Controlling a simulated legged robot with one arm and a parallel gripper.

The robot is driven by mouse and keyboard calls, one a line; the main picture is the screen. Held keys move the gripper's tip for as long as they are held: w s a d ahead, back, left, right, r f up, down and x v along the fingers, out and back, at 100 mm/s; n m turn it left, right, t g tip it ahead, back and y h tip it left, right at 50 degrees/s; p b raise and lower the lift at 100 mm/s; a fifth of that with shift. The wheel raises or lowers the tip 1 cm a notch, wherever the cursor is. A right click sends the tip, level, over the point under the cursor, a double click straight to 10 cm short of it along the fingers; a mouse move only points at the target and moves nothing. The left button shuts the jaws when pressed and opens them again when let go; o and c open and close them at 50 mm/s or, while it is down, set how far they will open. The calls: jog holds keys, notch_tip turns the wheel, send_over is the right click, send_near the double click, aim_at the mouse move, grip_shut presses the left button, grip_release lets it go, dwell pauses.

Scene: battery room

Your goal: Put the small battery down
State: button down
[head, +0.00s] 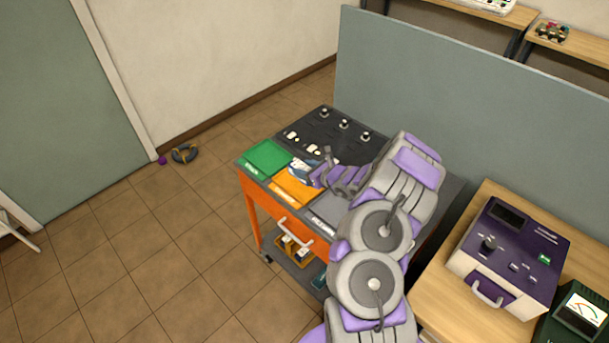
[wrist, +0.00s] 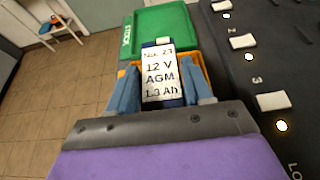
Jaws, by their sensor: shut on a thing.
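The small battery (wrist: 158,75) has a white label reading 12 V AGM 1.3 Ah and dark blue edges. My gripper (wrist: 156,88) is shut on it, with one blue finger on each side. In the head view my gripper (head: 312,172) is over the cart top, above the orange tray (head: 296,193). The orange tray (wrist: 206,74) shows partly behind the battery in the wrist view. The green tray (head: 266,157) lies beside it and also shows beyond the battery in the wrist view (wrist: 160,28). I cannot tell whether the battery touches the orange tray.
The orange cart (head: 255,205) has a dark panel (head: 318,128) with terminals and white tags at the back and a grey tray (head: 330,209) partly behind my arm. A wooden bench (head: 450,298) with a purple tester (head: 513,250) stands at right. A grey-green partition (head: 440,90) stands behind.

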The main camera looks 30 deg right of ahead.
jog(key=shift+w, duration=0.25)
jog(key=shift+w+f, duration=0.1)
jog(key=shift+f, duration=0.2)
notch_tip(320, 180, down, 3)
jog(key=shift+r+b, duration=0.1)
jog(key=shift+b, duration=0.2)
jog(key=shift+c, duration=2.3)
grip_release()
